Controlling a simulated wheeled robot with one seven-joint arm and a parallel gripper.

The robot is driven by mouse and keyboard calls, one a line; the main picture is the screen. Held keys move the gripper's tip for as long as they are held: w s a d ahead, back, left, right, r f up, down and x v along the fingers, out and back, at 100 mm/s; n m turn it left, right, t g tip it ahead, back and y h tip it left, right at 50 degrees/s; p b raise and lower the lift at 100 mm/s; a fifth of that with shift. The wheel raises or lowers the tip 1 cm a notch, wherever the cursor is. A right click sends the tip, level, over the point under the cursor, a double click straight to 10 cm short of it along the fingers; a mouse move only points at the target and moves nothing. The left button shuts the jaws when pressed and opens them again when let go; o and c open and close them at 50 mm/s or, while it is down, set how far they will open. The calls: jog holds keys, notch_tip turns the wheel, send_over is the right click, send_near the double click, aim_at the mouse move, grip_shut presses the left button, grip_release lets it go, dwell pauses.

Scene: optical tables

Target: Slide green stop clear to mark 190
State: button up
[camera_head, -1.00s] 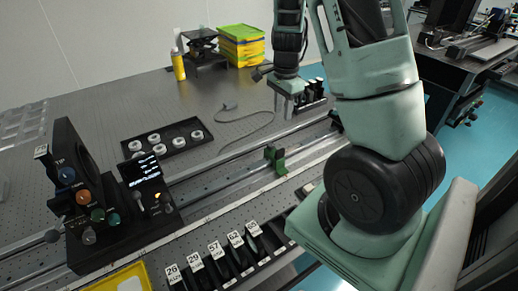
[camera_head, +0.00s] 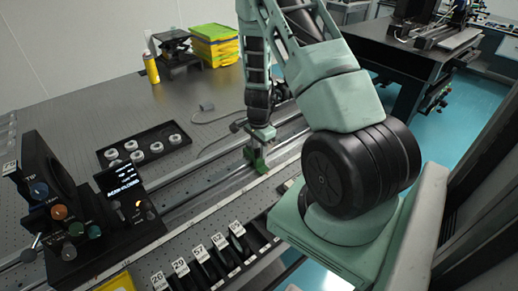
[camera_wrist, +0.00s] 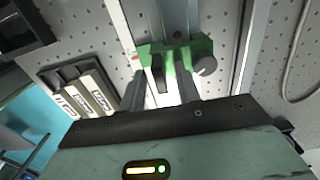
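The green stop (camera_head: 256,162) sits on the long rail (camera_head: 205,187) that runs across the table. In the wrist view the stop (camera_wrist: 178,55) spans the rail, with a dark upright tab (camera_wrist: 157,72) in front and a round grey knob (camera_wrist: 204,66) at its right. My gripper (camera_head: 260,137) is right over the stop in the head view. In the wrist view the two fingers of my gripper (camera_wrist: 160,90) are apart, one on each side of the tab, with gaps visible. I cannot tell whether they touch the stop. The scale marks are too small to read.
A black instrument with a lit screen (camera_head: 122,186) stands at the rail's left end. A black tray of round pieces (camera_head: 145,148) lies behind the rail. Labelled holders (camera_head: 212,258) line the front edge. A cable (camera_head: 207,108) lies on the table behind.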

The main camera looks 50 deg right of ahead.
jog(key=shift+f, duration=0.3)
grip_shut()
jog(key=s+d+b, duration=0.2)
jog(key=d, duration=0.7)
jog(key=s+d+b, duration=0.2)
jog(key=d, duration=0.8)
jog(key=s+d+b, duration=0.2)
jog(key=s+d, duration=0.1)
jog(key=d, duration=0.6)
jog(key=shift+d, duration=0.15)
jog(key=shift+w, duration=0.1)
grip_release()
jog(key=shift+r, duration=0.1)
notch_tip(320, 180, up, 17)
jog(key=b, duration=0.3)
jog(key=shift+r, duration=0.15)
